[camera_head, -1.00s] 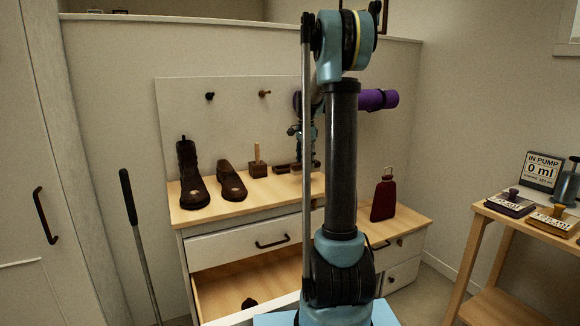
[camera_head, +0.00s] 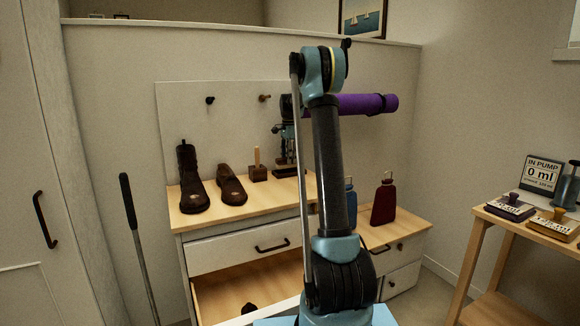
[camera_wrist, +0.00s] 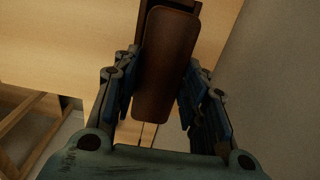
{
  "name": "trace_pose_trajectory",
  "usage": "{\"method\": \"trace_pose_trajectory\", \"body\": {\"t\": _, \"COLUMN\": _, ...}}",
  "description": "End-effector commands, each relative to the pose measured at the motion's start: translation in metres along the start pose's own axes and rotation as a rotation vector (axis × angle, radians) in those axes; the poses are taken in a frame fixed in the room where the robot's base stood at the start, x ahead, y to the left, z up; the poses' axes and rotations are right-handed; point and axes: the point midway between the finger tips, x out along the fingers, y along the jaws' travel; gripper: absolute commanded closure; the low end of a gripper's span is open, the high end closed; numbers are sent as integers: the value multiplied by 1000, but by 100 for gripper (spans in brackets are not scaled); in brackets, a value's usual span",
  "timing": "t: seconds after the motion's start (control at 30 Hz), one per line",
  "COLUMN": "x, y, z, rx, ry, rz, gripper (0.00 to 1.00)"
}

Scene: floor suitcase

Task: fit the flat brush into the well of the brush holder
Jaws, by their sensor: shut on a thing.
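My gripper (camera_head: 285,143) is above the back part of the cabinet top, pointing down. In the wrist view my gripper (camera_wrist: 163,95) has its two fingers on either side of a long, flat brown piece, the flat brush (camera_wrist: 163,75), and is shut on it. A dark brown piece that looks like the brush holder (camera_head: 284,172) sits on the cabinet top below my gripper. In the wrist view the holder (camera_wrist: 183,5) shows partly at the top edge, behind the brush. The brush hides most of its well, and I cannot tell whether they touch.
A wooden block with a peg (camera_head: 258,173) stands just left of the holder. Brown boots and shoes (camera_head: 230,188) stand further left. A red bottle (camera_head: 384,203) and a blue bottle (camera_head: 350,200) stand right. A drawer (camera_head: 245,285) is open below.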

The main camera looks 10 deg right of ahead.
Motion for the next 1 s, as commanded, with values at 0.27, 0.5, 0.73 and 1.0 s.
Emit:
{"method": "trace_pose_trajectory", "body": {"t": 0.27, "x": 30, "y": 1, "z": -1, "rx": 1, "ry": 0, "rz": 0, "gripper": 87}}
{"method": "trace_pose_trajectory", "body": {"t": 0.5, "x": 33, "y": 1, "z": -2, "rx": 2, "ry": 0, "rz": 0, "gripper": 87}}
{"method": "trace_pose_trajectory", "body": {"t": 0.73, "x": 35, "y": 1, "z": -2, "rx": 2, "ry": 0, "rz": 0, "gripper": 40}}
{"method": "trace_pose_trajectory", "body": {"t": 1.0, "x": 34, "y": 1, "z": -2, "rx": 2, "ry": 0, "rz": 0, "gripper": 40}}
